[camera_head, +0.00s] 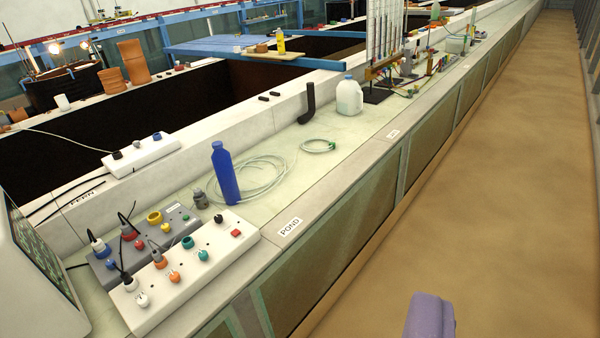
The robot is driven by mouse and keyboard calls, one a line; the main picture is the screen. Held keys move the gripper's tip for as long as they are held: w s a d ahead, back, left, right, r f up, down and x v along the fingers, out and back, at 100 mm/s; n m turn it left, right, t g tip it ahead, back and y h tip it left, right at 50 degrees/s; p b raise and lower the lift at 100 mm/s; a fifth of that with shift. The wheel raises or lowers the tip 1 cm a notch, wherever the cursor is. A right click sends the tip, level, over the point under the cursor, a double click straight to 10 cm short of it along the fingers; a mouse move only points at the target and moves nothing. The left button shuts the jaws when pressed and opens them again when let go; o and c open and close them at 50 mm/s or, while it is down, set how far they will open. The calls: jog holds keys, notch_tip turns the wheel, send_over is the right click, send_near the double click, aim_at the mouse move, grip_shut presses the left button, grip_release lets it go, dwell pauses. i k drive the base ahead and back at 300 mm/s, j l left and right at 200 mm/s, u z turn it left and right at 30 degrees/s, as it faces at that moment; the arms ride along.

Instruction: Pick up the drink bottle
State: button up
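A blue drink bottle (225,172) stands upright on the pale bench top, left of the picture's middle, with its cap on. It stands just behind a white control box and in front of a loose coil of pale tubing. A rounded purple part, which looks like part of my gripper (430,316), shows at the bottom edge, right of centre, over the sandy floor. It is well apart from the bottle. Its fingers cannot be made out, so I cannot tell whether it is open or shut.
A white control box (200,262) and a grey one (140,240) with knobs and plugs sit near the bottle. A small grey fitting (201,199) is left of it. A white jug (349,96) stands farther back. The sandy floor (480,170) at right is clear.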

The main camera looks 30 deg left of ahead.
aim_at(220, 159)
jog(key=i, duration=0.85)
jog(key=i+j+z, duration=0.15)
jog(key=i, duration=0.7)
jog(key=i+u, duration=0.35)
jog(key=i+l+u, duration=0.35)
jog(key=i, duration=0.15)
jog(key=i+j+u, duration=0.15)
jog(key=u, duration=0.35)
jog(key=i+u, duration=0.5)
jog(key=i+l+u, duration=0.1)
jog(key=u, duration=0.4)
